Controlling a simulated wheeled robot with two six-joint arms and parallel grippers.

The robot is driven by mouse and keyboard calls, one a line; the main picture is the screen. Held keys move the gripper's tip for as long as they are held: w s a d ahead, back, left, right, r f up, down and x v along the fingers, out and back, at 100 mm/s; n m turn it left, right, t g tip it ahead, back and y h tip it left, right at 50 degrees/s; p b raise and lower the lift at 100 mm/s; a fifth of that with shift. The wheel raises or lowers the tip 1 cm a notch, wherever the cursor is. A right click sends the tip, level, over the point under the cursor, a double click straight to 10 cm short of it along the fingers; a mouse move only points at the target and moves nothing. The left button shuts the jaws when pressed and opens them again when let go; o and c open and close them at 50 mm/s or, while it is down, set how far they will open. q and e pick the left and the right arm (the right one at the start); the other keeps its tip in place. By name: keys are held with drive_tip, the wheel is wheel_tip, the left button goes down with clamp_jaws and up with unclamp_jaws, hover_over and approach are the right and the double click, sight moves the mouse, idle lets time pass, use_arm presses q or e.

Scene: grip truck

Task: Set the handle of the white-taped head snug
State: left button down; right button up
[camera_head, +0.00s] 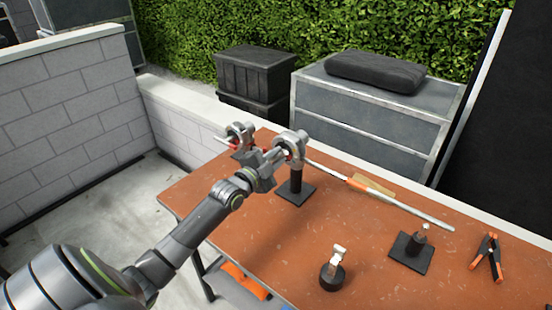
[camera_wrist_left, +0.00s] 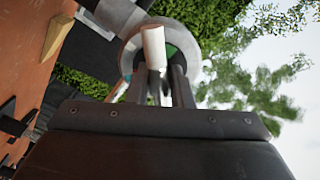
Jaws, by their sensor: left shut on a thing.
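My left gripper (camera_head: 277,156) is at a round grey grip head (camera_head: 293,137) on a black post with a square base plate (camera_head: 298,194). In the left wrist view my left gripper (camera_wrist_left: 160,84) is shut on a part at the head, probably its handle. A white cylindrical piece (camera_wrist_left: 153,44) stands in front of the fingertips there, with the grey round head (camera_wrist_left: 118,13) behind it. A second grey head (camera_head: 240,131) with a red part is farther left. I cannot tell for certain which head carries white tape. My right gripper is not in view.
A long silver rod (camera_head: 415,213) with an orange section runs right from the heads. The front middle is clear.

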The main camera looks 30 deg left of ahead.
use_arm(q)
drive_tip(key=n, duration=0.3)
drive_tip(key=shift+n, duration=0.3)
drive_tip(key=shift+f+n+p, duration=0.1)
drive_tip(key=shift+n+p, duration=0.35)
drive_tip(key=shift+n, duration=1.55)
drive_tip(key=c, duration=1.3)
unclamp_jaws()
drive_tip(key=shift+s, duration=0.1)
drive_tip(key=s+a+p, duration=0.1)
drive_tip(key=s+p, duration=0.6)
drive_tip(key=s, duration=1)
drive_tip(key=shift+a, duration=0.15)
